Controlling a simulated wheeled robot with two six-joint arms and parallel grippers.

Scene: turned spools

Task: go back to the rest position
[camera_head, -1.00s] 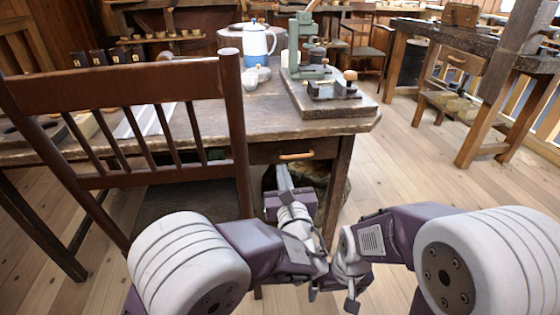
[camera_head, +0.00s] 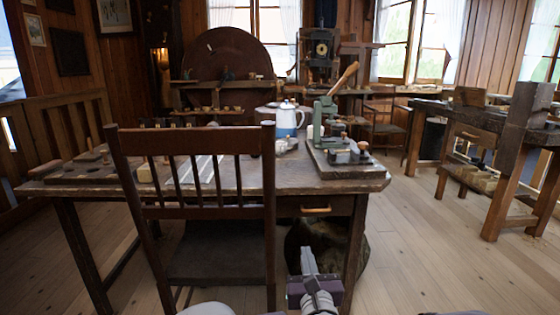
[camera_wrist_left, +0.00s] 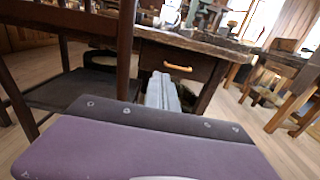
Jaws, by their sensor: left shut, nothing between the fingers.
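My left gripper (camera_head: 309,262) shows at the bottom of the head view, in front of the table's drawer and right of the chair. Its two fingers lie together, shut, with nothing between them. In the left wrist view the shut fingers (camera_wrist_left: 162,92) point towards the table below the drawer. The gripper looks apart from the table and the chair. My right gripper is not in view.
A wooden chair (camera_head: 190,142) stands close on the left of my left gripper. The worktable (camera_head: 330,184) with a drawer (camera_head: 314,208) is ahead, bearing a blue-and-white pot (camera_head: 287,120) and a green machine (camera_head: 322,118). Open floor (camera_head: 430,245) lies to the right.

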